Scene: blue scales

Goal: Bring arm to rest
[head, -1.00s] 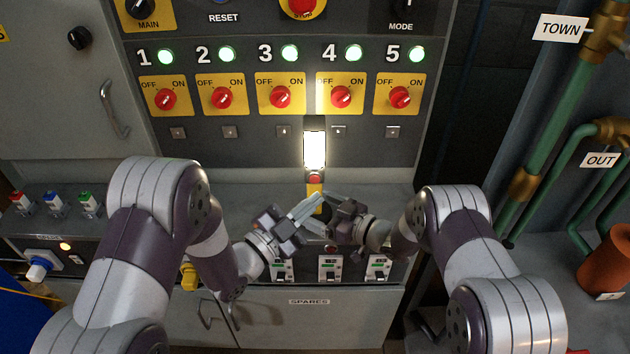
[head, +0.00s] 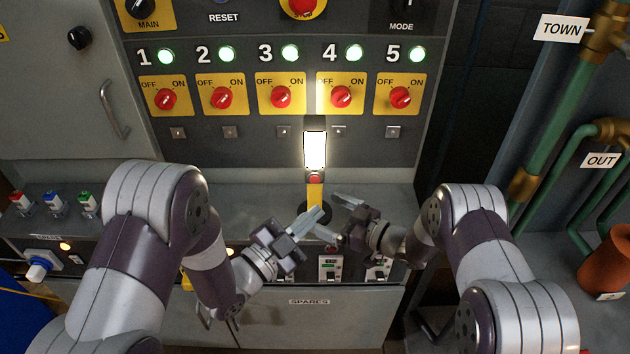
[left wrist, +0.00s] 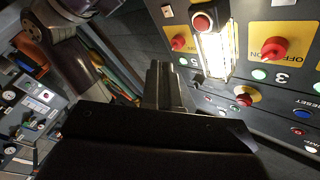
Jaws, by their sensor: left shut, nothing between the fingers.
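My left gripper (head: 321,211) is shut and empty, its pale fingers pointing up and right over the shelf in front of the panel. In the left wrist view its dark fingers (left wrist: 163,88) show together. My right gripper (head: 327,214) comes in from the right with its two fingers spread and nothing seen between them. The two grippers are very close in the picture; I cannot tell whether they touch. Both arms are bent, with the elbows out to the sides.
A lit work lamp (head: 315,150) with a yellow handle stands just behind the grippers. The panel above has several red switches (head: 281,97) and green lights. Red, blue and green plugs (head: 55,203) sit at left. Green pipes (head: 560,120) run at right.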

